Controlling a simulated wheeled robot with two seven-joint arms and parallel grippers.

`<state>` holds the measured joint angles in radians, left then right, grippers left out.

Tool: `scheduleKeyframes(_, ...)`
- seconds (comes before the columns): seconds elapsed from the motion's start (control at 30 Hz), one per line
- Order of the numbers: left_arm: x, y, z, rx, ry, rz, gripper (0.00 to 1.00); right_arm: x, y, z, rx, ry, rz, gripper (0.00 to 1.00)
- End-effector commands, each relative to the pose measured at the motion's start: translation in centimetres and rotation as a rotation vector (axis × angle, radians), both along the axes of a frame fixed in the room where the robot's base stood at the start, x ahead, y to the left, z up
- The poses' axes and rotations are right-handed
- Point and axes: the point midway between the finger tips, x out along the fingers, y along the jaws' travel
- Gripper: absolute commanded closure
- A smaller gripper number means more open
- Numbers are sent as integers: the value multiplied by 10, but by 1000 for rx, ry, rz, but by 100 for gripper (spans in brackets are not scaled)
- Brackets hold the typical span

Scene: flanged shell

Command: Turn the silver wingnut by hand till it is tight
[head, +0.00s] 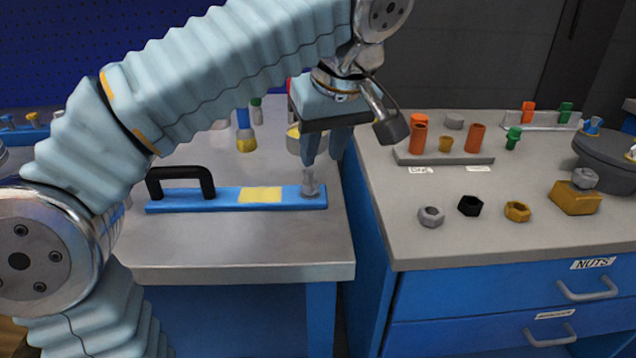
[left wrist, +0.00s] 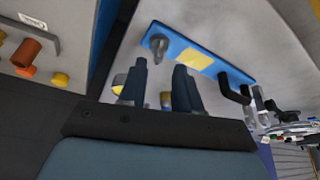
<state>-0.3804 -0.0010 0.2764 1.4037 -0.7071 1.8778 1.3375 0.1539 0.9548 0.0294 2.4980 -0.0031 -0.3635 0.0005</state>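The silver wingnut (head: 309,184) stands upright at the right end of a blue bar (head: 228,200) with a yellow patch and a black handle (head: 180,181). In the left wrist view the wingnut (left wrist: 158,45) shows beyond my fingertips, at the end of the blue bar (left wrist: 198,61). My left gripper (head: 325,158) points down just above the wingnut, slightly to its right in the head view. Its two fingers (left wrist: 160,72) are apart with nothing between them. I cannot tell whether a finger touches the wingnut. My right gripper is not in view.
Loose nuts (head: 431,216) and a brass block (head: 577,197) lie on the right bench (head: 480,245). A grey rack (head: 443,158) holds orange cylinders there. A gap separates the two benches. Bottle-like items (head: 246,140) stand behind the bar. The left bench's front (head: 230,245) is clear.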

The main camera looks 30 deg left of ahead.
Motion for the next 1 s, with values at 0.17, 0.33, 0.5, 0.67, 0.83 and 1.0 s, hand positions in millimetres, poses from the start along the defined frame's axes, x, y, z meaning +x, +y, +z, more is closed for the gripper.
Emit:
scheduleKeyframes(0.17,9,12,-38,1,1,2,67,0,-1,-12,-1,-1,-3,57)
scheduleKeyframes(0.33,15,19,-59,0,0,1,67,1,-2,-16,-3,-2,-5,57)
scheduleKeyframes(0.5,17,22,-66,-1,-1,0,67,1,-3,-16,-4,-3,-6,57)
scheduleKeyframes(0.67,17,22,-67,-1,-1,0,67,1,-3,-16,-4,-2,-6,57)
scheduleKeyframes(0.83,17,22,-67,-1,-1,0,81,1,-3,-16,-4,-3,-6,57)
scheduleKeyframes(1.0,17,22,-67,0,1,0,100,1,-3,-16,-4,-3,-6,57)
